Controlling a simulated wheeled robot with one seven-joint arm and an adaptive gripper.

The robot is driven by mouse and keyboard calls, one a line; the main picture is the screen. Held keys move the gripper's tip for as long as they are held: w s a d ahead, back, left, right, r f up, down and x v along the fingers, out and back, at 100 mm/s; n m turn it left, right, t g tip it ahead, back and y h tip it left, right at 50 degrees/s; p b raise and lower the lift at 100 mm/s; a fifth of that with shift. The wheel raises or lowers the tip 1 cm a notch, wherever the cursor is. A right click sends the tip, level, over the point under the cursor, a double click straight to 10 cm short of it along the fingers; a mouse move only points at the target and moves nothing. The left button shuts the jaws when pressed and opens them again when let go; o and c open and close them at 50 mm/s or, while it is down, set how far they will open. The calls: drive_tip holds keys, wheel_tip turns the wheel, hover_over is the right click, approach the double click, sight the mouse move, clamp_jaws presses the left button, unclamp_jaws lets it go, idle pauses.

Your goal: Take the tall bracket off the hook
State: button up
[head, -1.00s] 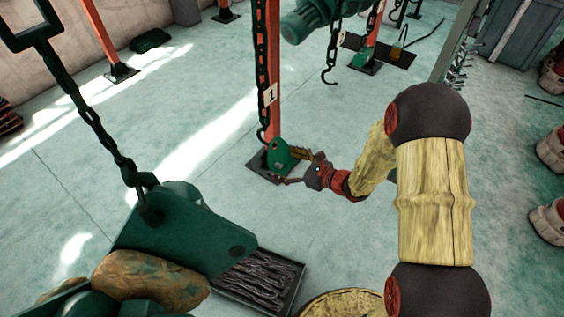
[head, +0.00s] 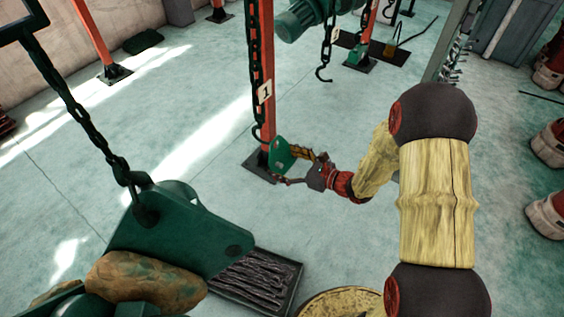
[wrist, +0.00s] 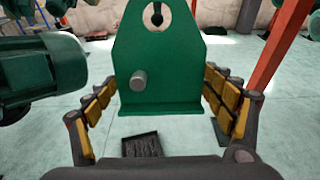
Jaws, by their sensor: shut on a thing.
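The tall green bracket (head: 281,156) is held in my gripper (head: 300,166), low beside the foot of the orange post. In the wrist view the bracket (wrist: 158,70) stands upright between the two yellow-padded fingers (wrist: 160,108), with a keyhole slot at its top and a grey pin at lower left. The dark hook (head: 258,134) hangs at the end of its chain, just left of the bracket.
The orange post (head: 264,120) with a "1" tag stands behind the hook. A large green plate (head: 185,235) hangs from a chain at the near left. A black tray (head: 262,282) lies on the floor near it. Another hook (head: 323,74) hangs farther back. Open floor lies between.

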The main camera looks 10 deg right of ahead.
drive_tip(key=shift+r, duration=0.1)
drive_tip(key=s+d+f+b, duration=0.1)
drive_tip(key=s+d+f, duration=0.1)
drive_tip(key=s+d, duration=0.5)
drive_tip(key=shift+s+d, duration=0.4)
drive_tip(key=shift+d, duration=0.05)
idle(0.4)
idle(0.4)
